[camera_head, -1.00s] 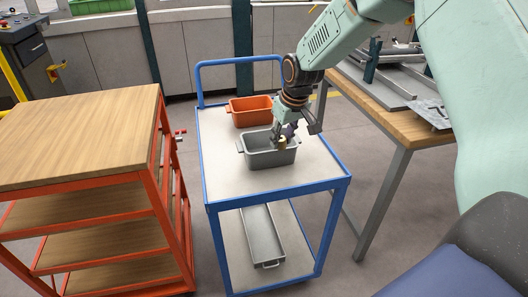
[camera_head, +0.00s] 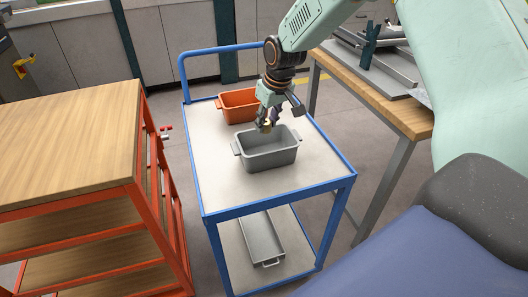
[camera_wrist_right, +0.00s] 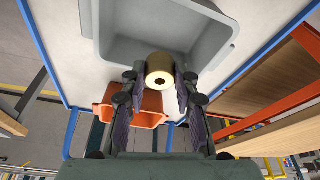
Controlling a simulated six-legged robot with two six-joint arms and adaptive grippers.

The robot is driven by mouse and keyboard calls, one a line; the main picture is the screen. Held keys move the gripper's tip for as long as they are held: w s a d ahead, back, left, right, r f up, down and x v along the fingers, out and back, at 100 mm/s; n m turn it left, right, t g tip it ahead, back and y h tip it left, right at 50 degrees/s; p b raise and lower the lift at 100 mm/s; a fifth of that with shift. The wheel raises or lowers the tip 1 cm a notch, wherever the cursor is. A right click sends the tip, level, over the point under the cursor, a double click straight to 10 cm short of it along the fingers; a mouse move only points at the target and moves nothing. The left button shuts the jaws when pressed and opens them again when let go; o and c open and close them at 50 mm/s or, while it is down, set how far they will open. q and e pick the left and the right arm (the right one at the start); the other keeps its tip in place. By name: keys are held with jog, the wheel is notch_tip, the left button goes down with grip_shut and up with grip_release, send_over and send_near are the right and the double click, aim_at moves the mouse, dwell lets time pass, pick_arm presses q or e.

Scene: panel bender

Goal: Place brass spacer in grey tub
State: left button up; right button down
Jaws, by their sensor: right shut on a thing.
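The brass spacer (camera_head: 267,126) is a short gold cylinder with a hole, also seen in the right wrist view (camera_wrist_right: 160,70). My right gripper (camera_head: 268,123) is shut on it, with a finger on each side in the wrist view (camera_wrist_right: 160,80). The grey tub (camera_head: 272,160) stands on the blue-framed trolley. The spacer appears against the tub's back rim in the head view. In the wrist view it overlaps the rim of the grey tub (camera_wrist_right: 125,50) on the orange tub's side. It is held up; its exact height is unclear. My left gripper is not in view.
An orange tub (camera_head: 236,105) stands behind the grey tub on the trolley (camera_head: 210,170). A grey tray (camera_head: 262,240) lies on the lower shelf. A wood-topped red rack (camera_head: 70,150) is at left, and a wooden bench (camera_head: 400,112) at right.

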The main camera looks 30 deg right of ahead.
aim_at(267, 132)
jog(key=f, duration=0.2)
jog(key=s+f, duration=0.1)
jog(key=shift+a, duration=0.3)
jog(key=f, duration=0.2)
jog(key=d+f+b, duration=0.1)
jog(key=shift+w+f, duration=0.1)
jog(key=shift+w, duration=0.3)
jog(key=shift+s+a+f+b, duration=0.2)
jog(key=shift+f, duration=0.45)
jog(key=shift+s+a+f+b, duration=0.15)
jog(key=shift+s+a+f, duration=0.05)
jog(key=shift+f, duration=0.45)
jog(key=shift+w+d+f, duration=0.1)
jog(key=shift+w, duration=0.05)
jog(key=c, duration=1.3)
grip_release()
jog(key=shift+w+d+f, duration=0.2)
jog(key=shift+f, duration=0.05)
jog(key=shift+o, duration=1.4)
jog(key=shift+s+a+r, duration=0.25)
jog(key=shift+r, duration=0.05)
jog(key=shift+w+d, duration=0.15)
jog(key=shift+d, duration=0.05)
jog(key=shift+r, duration=0.3)
jog(key=p+v, duration=0.3)
jog(key=v, duration=0.8)
jog(key=shift+r, duration=0.15)
